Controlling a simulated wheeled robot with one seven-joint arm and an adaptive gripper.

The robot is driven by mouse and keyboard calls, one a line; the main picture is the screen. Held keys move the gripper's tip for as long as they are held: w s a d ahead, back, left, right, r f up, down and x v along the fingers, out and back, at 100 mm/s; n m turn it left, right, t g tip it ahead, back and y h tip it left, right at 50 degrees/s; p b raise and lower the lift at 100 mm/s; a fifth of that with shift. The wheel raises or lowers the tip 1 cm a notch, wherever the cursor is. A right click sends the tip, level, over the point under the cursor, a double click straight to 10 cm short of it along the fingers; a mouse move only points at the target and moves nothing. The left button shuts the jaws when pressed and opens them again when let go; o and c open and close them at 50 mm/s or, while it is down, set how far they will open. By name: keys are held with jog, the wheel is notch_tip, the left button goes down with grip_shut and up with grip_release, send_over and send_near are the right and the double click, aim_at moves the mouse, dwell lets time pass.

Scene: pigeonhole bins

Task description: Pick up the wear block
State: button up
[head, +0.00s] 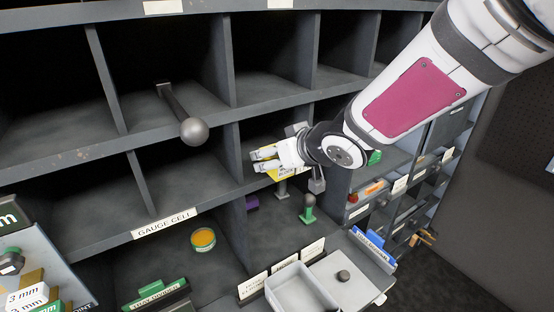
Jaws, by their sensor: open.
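My gripper (263,160) is at the mouth of a middle pigeonhole, with its fingers pointing left and open. A yellow piece (270,176) shows just below and behind the fingers; I cannot tell whether they touch it. No label reading "wear block" is legible, so I cannot tell for sure which piece it is. A small purple block (252,203) lies in the bin below, by its left divider. My wrist and arm hide part of the pigeonholes to the right.
A grey rod with a ball end (192,128) sticks out of a bin at the left. A green-based knob piece (308,212) and a round orange-topped tin (203,239) sit lower. An open grey tray (299,297) is at the bottom. Dividers and shelf edges surround my gripper.

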jog(key=c, duration=1.4)
jog(key=shift+r, duration=0.2)
